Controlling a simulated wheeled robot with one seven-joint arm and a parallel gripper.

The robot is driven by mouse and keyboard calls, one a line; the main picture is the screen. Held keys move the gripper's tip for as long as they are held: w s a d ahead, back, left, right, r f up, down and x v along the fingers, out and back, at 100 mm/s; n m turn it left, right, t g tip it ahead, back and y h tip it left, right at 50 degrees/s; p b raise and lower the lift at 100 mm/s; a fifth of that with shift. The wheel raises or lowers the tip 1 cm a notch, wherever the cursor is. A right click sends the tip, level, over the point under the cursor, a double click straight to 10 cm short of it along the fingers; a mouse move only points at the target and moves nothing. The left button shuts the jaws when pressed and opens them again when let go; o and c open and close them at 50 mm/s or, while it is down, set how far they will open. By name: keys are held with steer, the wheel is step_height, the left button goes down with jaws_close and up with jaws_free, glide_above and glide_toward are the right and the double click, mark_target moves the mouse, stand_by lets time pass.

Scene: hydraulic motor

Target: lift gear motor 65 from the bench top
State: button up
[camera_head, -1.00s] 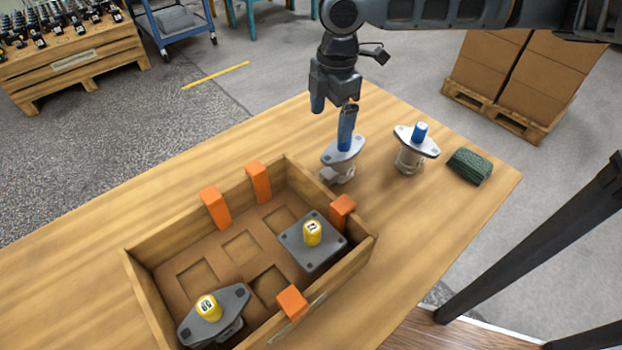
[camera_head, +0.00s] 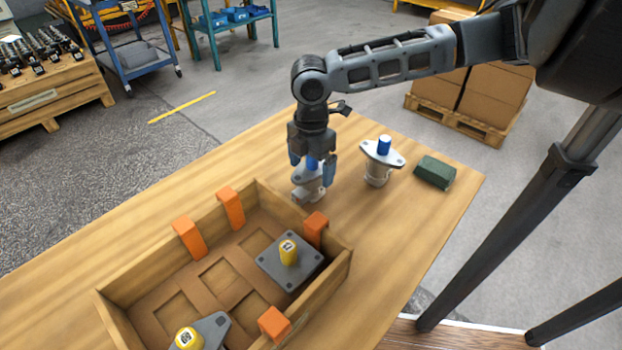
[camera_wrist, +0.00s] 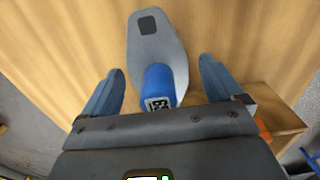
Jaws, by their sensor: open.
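A motor with a pale flange, grey body and blue cap (camera_head: 307,186) stands on the wooden bench top (camera_head: 400,232), beside the crate's far corner. My gripper (camera_head: 312,168) is directly above it, pointing down and open, with one finger on each side of the blue cap. In the wrist view the blue cap (camera_wrist: 158,85) sits between the two spread fingers, with a gap on both sides. A second blue-capped motor (camera_head: 378,165) stands upright to the right. I cannot read a number 65 on either blue cap.
A wooden crate (camera_head: 338,278) with orange corner blocks stands close by at the front left, holding two yellow-capped motors (camera_head: 290,262) (camera_head: 205,333). A dark green block (camera_head: 435,172) lies right of the second motor. The bench left of my gripper is clear.

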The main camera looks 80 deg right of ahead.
jaws_close()
stand_by(0.9)
